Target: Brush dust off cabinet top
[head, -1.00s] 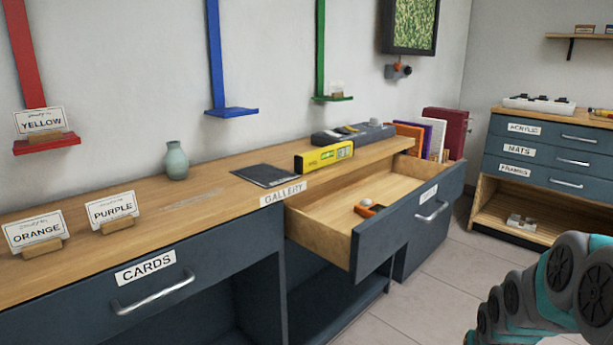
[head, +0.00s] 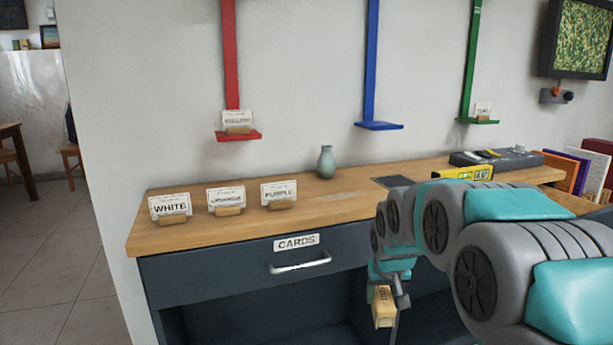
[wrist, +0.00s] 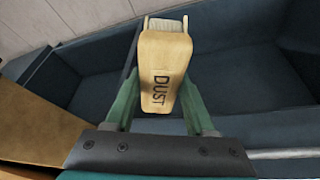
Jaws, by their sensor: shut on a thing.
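The cabinet top (head: 330,204) is a long wooden surface along the wall, with a faint pale smear of dust (head: 345,195) near the vase. My gripper (head: 390,285) is shut on a wooden-handled brush (head: 383,307), in front of the cabinet and below the top's front edge. In the wrist view the brush (wrist: 163,70) is marked DUST, and its pale bristles (wrist: 165,24) point away from my gripper (wrist: 160,108). The brush is apart from the cabinet top.
A green vase (head: 326,162) stands at the back. The CARDS drawer (head: 220,270) is shut.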

